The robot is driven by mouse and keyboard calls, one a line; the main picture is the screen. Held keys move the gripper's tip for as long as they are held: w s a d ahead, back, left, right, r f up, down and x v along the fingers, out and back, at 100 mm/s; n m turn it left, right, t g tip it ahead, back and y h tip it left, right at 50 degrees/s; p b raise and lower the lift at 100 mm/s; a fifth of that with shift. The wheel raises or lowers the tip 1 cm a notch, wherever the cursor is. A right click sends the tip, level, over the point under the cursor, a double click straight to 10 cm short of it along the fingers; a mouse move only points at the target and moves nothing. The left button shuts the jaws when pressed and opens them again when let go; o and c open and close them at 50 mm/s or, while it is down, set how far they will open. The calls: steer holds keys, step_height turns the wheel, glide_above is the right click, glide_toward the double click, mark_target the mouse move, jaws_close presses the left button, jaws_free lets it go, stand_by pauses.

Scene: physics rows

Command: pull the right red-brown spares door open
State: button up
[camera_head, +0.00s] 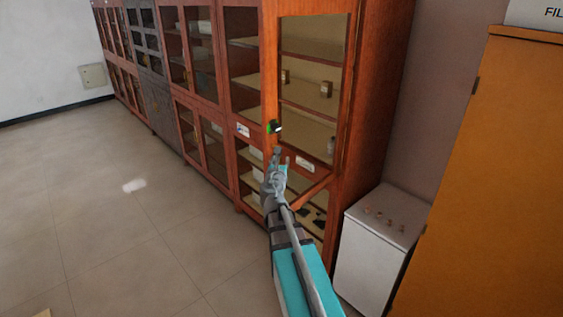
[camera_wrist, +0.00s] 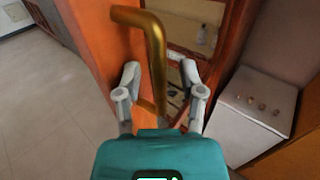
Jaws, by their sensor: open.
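The right red-brown spares door (camera_head: 268,65) stands partly swung out from its cabinet, its glass showing shelves behind. Its bottom rail slants out from the right side. In the wrist view, the door's wooden face (camera_wrist: 92,55) fills the left, and a bent brass handle (camera_wrist: 155,45) rises in front of it. My gripper (camera_head: 277,156) is at the door's left edge in the head view. In the wrist view my gripper (camera_wrist: 160,68) is open, with one finger on each side of the handle; I cannot tell whether either touches it. My gripper and arm hide the door's lower left corner.
A white box-shaped unit (camera_head: 370,255) with knobs on top stands right of the cabinet. An orange-brown cabinet (camera_head: 490,180) stands farther right. More glass-door cabinets (camera_head: 200,55) line the wall leftward. The tiled floor (camera_head: 120,220) at left is clear.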

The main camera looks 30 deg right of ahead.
steer(key=v, duration=0.7)
steer(key=shift+s+a, duration=0.15)
steer(key=shift+s, duration=0.05)
stand_by(0.7)
steer(key=s+a+f+m+g+y+b, duration=0.1)
steer(key=s+a+f+m+g+b, duration=0.15)
steer(key=f+m, duration=0.35)
steer(key=s+a+f+m+g+b, duration=0.1)
steer(key=f+m+g+b, duration=0.2)
steer(key=f+m, duration=0.35)
steer(key=s+a+f+m+g+y+b, duration=0.1)
steer(key=s+f+m+g+b, duration=0.15)
steer(key=f+m, duration=0.3)
steer(key=s+a+f+m+g+y+b, duration=0.3)
steer(key=s+a+f+m+y, duration=0.1)
steer(key=a+f, duration=0.3)
steer(key=s+a+f+m+g+y+b, duration=0.3)
steer(key=a+f+m, duration=0.3)
steer(key=a, duration=0.5)
step_height(320, 180, down, 2)
steer(key=shift+s+f+m+y+b, duration=0.15)
steer(key=shift+s+m+y+b, duration=0.2)
steer(key=shift+y, duration=0.55)
